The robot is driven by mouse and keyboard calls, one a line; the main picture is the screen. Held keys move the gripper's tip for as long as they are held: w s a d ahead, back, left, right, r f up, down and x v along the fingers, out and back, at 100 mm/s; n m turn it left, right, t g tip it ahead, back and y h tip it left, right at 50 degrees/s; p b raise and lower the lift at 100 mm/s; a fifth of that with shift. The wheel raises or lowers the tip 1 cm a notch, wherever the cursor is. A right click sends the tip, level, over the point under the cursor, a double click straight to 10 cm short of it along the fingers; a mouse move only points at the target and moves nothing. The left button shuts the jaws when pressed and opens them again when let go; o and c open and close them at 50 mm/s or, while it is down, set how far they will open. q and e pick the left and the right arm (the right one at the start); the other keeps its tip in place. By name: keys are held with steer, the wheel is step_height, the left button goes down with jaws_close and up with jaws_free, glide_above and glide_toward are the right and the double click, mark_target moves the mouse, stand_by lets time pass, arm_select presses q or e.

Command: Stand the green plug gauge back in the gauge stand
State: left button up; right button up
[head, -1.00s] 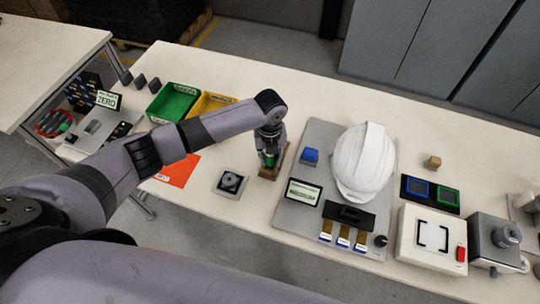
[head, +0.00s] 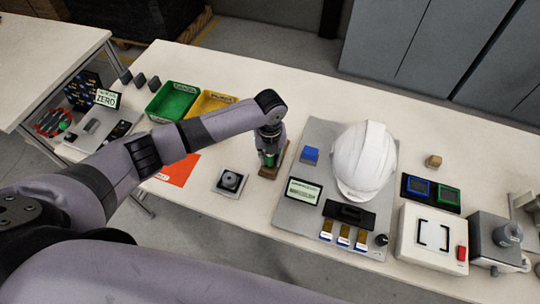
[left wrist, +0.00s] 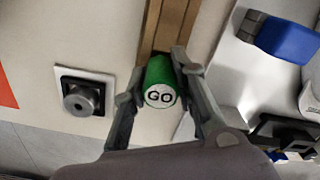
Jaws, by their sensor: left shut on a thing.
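The green plug gauge (left wrist: 160,84), its round end marked GO, is between the fingers of my left gripper (left wrist: 160,100) in the left wrist view. It also shows as a small green patch in the head view (head: 269,159). My left gripper (head: 270,155) is shut on it. The wooden gauge stand (left wrist: 169,27) lies directly behind the gauge in the wrist view and around the gripper's foot in the head view (head: 265,173). The gauge overlaps the stand's near end; I cannot tell whether it is seated in it. My right gripper is not in view.
A dark round knob on a pale square plate (head: 230,180) sits left of the stand. On the right, a grey panel (head: 285,215) carries a white helmet shell (head: 363,160) and a blue block (head: 310,154). Green (head: 172,102) and yellow (head: 207,103) bins stand behind my arm.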

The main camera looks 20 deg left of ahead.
arm_select(q)
steer(key=shift+f, duration=0.3)
steer(key=shift+f+b, duration=0.5)
stand_by(0.4)
stand_by(0.5)
steer(key=o, duration=1.1)
steer(key=shift+c, duration=0.2)
steer(key=shift+r, duration=0.3)
step_height(320, 180, up, 12)
steer(key=shift+f, duration=0.25)
